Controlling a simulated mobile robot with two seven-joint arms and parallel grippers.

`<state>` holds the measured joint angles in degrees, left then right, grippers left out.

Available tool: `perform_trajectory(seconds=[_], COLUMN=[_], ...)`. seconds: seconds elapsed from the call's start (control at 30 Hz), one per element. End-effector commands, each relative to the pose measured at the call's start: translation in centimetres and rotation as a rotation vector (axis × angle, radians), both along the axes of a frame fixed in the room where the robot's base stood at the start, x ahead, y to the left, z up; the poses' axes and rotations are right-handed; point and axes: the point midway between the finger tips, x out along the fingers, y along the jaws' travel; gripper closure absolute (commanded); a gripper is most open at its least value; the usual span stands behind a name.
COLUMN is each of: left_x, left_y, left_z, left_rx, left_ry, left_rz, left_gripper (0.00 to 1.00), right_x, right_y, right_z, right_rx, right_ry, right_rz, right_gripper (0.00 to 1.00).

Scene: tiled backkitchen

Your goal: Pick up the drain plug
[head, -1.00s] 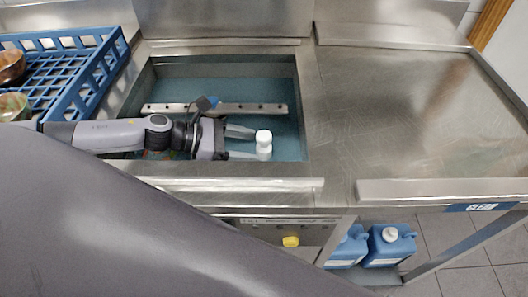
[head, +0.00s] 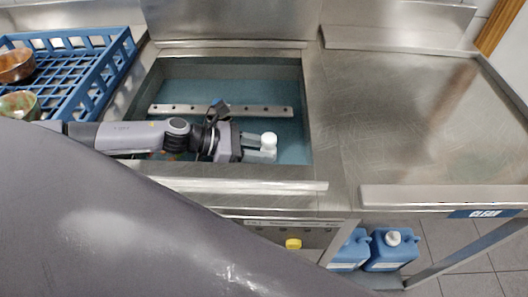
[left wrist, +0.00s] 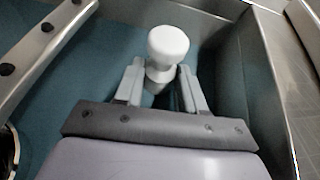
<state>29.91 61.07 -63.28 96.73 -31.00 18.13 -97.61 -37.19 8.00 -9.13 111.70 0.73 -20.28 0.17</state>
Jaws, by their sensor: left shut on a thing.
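The white drain plug (head: 269,140) with a round knob top is in the steel sink basin, near its right side. It also shows upright in the left wrist view (left wrist: 167,50). My left gripper (head: 262,150) reaches in from the left and is shut on the drain plug, with a finger on each side below the knob. The fingers hide the plug's lower part, so I cannot tell whether it touches the basin floor. My right gripper is not in view.
The sink basin (head: 230,70) has steel walls around the gripper. A perforated metal bar (head: 250,110) lies behind it. A blue rack (head: 100,60) with bowls stands at the left. The steel counter (head: 410,110) at right is clear. Blue canisters (head: 390,250) stand below.

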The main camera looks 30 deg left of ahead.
Motion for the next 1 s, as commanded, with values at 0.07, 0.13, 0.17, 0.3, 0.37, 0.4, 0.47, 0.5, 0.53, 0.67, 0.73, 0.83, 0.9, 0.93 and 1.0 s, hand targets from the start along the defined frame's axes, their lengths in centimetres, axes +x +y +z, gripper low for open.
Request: perform_trajectory(seconds=[0.07, 0.13, 0.17, 0.3, 0.37, 0.4, 0.47, 0.5, 0.53, 0.67, 0.73, 0.83, 0.9, 0.93, 1.0], left_x=[0.0, 0.1, 0.1, 0.1, 0.1, 0.1, 0.1, 0.1, 0.1, 0.1, 0.1, 0.1, 0.1, 0.1, 0.1], left_y=[0.0, 0.0, 0.0, 0.1, 0.0, 0.0, 0.1, 0.0, 0.0, 0.0, 0.0, 0.0, 0.0, 0.0, 0.0], left_z=[0.4, 0.8, 1.1, 3.1, 4.2, 5.0, 6.4, 7.4, 8.1, 11.4, 12.9, 14.8, 15.6, 16.1, 17.0], left_rx=[0.0, 0.0, 0.001, 0.002, 0.002, 0.002, 0.002, 0.003, 0.003, 0.003, 0.002, 0.003, 0.001, 0.002, 0.003], left_ry=[-0.002, -0.002, -0.003, -0.005, -0.006, -0.006, -0.007, -0.008, -0.008, -0.008, -0.007, -0.008, -0.007, -0.006, -0.006], left_rz=[-0.001, 0.0, 0.0, -0.001, -0.002, -0.001, -0.001, -0.001, -0.001, -0.002, -0.002, -0.001, -0.002, -0.003, -0.002], left_gripper=[0.93, 0.93, 0.93, 0.93, 0.93, 0.93, 0.93, 0.93, 0.93, 0.93, 0.93, 0.93, 0.93, 0.93, 0.93], right_x=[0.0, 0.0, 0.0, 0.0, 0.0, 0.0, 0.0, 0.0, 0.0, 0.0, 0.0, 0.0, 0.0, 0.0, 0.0], right_y=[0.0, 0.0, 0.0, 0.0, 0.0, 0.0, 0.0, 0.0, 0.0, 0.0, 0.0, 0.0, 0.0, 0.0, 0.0], right_z=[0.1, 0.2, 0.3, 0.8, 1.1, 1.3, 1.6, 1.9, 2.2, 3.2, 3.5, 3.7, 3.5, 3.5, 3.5], right_rx=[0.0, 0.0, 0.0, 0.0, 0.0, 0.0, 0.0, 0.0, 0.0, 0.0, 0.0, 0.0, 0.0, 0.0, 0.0], right_ry=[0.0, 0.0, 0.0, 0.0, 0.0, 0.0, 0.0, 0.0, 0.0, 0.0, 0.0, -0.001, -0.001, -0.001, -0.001], right_rz=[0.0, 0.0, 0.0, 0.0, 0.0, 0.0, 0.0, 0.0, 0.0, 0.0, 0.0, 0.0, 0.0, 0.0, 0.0], right_gripper=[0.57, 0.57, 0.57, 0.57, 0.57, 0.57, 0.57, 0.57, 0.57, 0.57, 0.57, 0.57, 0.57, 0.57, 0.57])
